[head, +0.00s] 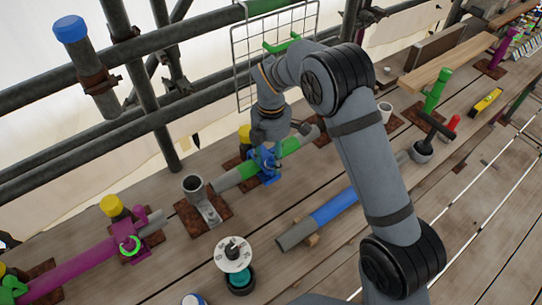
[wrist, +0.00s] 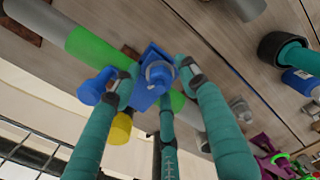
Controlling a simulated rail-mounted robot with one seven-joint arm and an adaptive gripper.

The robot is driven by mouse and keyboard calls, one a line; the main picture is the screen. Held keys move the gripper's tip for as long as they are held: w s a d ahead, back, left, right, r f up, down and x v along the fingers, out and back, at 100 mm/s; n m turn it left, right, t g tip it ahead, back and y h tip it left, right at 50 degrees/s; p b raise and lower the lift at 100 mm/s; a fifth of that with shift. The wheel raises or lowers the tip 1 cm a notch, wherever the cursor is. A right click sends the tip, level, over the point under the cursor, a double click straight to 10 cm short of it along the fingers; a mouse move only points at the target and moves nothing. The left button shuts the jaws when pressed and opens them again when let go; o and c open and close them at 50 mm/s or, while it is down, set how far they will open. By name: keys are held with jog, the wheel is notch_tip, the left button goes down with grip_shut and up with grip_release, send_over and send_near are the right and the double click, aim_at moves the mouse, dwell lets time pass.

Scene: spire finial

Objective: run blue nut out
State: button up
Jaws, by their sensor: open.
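A blue clamp (head: 266,172) sits on a grey pipe with a green band (head: 285,148). In the wrist view, a blue nut with a grey round end (wrist: 160,73) stands on the blue clamp body (wrist: 142,98). A blue knob (wrist: 93,90) sticks out at its left. My gripper (wrist: 158,80) is open, with teal fingers spread on either side of the nut and one below. I cannot tell whether any finger touches it. In the head view, my gripper (head: 267,145) is right above the clamp, and its fingertips are hard to make out.
Purple (head: 130,246) and green (head: 437,88) clamps, pipes and yellow caps stand along the planks. A blue-banded pipe (head: 332,207) lies in front. A white dial (head: 233,253) stands at the front left. Scaffold tubes and a wire mesh (head: 275,40) are behind.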

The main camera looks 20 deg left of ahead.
jog(key=shift+r, duration=0.15)
notch_tip(320, 180, up, 12)
dwell(0.3)
jog(key=shift+f, duration=0.25)
notch_tip(320, 180, down, 12)
jog(key=shift+r, duration=0.1)
dwell(0.6)
